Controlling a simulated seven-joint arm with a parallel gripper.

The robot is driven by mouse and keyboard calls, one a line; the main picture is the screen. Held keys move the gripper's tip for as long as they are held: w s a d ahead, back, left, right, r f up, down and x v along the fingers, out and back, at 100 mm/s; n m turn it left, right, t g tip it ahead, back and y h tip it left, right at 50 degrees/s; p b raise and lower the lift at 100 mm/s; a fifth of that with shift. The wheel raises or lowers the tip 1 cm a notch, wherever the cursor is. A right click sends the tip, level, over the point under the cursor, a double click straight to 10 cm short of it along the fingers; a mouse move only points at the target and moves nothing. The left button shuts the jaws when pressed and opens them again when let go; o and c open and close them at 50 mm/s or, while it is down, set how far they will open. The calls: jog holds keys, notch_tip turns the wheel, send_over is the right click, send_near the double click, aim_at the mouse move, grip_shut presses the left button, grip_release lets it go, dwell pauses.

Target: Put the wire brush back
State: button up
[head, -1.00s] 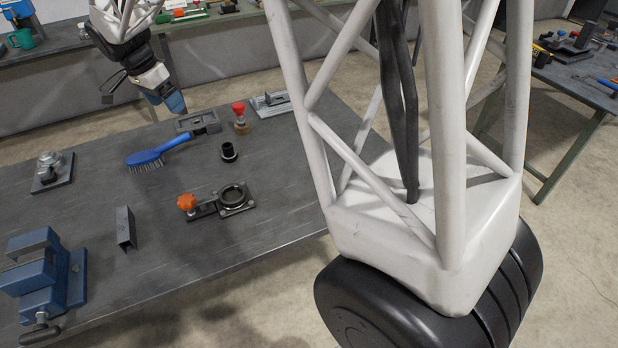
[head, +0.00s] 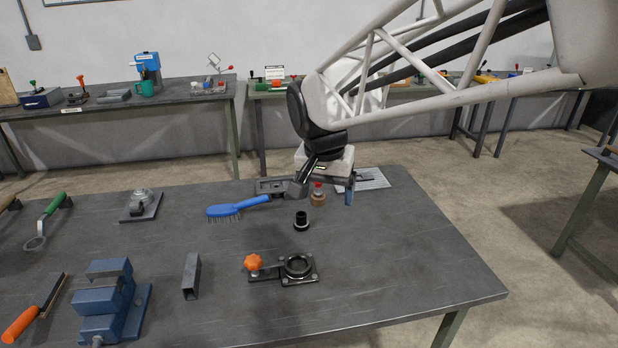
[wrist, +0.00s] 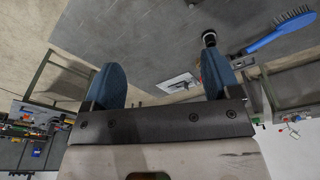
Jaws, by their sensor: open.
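The wire brush (head: 235,208) has a blue body and lies on the grey workbench (head: 390,270), bristles down, its handle pointing right. The handle end is close to a dark rectangular block (head: 272,186); I cannot tell whether they touch. My gripper (head: 347,192) hangs right of the brush, near the far right part of the bench, partly hidden by my wrist. In the wrist view my gripper (wrist: 160,76) has its two blue fingers wide apart with nothing between them. The brush (wrist: 275,36) shows there at the upper right, outside the fingers.
A red-topped piece (head: 318,195) and a flat pale plate (head: 370,180) lie close to my gripper. A black ring (head: 301,221), an orange-knobbed clamp (head: 254,262), a channel piece (head: 191,276) and a blue vise (head: 104,300) stand nearer. The bench's right front is clear.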

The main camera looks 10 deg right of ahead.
jog(key=s+d+f+n, duration=0.2)
jog(key=s, duration=0.7)
jog(key=s+d+f+n+t+y, duration=0.1)
jog(key=s+d+f+n, duration=0.1)
jog(key=s, duration=0.7)
jog(key=shift+d+n, duration=0.4)
jog(key=shift+n, duration=0.3)
